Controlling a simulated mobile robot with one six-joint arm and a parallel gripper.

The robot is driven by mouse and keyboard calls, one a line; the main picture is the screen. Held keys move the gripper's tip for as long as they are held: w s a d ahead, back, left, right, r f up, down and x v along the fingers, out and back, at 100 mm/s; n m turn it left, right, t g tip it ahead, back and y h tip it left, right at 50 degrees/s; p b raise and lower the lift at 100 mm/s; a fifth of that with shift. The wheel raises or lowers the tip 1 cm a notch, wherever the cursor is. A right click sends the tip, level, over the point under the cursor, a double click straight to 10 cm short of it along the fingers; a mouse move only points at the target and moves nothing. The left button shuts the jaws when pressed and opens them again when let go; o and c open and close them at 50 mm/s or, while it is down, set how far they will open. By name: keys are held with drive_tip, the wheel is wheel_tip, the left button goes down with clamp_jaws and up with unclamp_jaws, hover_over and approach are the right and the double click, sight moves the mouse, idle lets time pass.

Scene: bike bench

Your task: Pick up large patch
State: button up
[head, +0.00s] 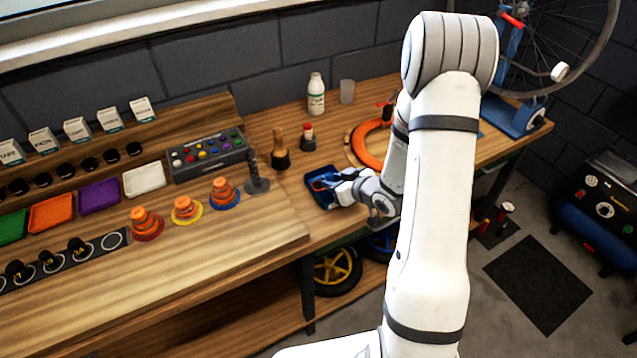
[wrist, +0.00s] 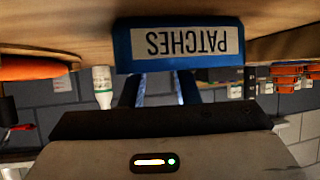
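A blue tray (head: 313,194) stands on the bench, left of my wrist in the head view. In the wrist view, which is upside down, the tray's front wall (wrist: 122,45) carries a white label reading PATCHES. My gripper (head: 327,184) is at the tray, its fingers reaching over or into it. In the wrist view the two dark fingers are set apart with a clear gap between them, and their tips are hidden behind the tray wall. The large patch cannot be made out in either view; the tray's inside is mostly hidden.
Behind the tray stand a wooden-handled brush (head: 280,152), a small red-capped bottle (head: 308,137) and a white bottle (head: 316,97). An orange ring (head: 368,148) lies to the right. A dark post (head: 256,180) stands to the left. The bench's front edge is close to my gripper.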

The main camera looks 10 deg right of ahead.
sight(327, 179)
drive_tip(key=x, duration=0.3)
drive_tip(key=shift+w+a+p, duration=0.15)
drive_tip(key=shift+w+p, duration=0.05)
drive_tip(key=shift+p, duration=0.1)
clamp_jaws()
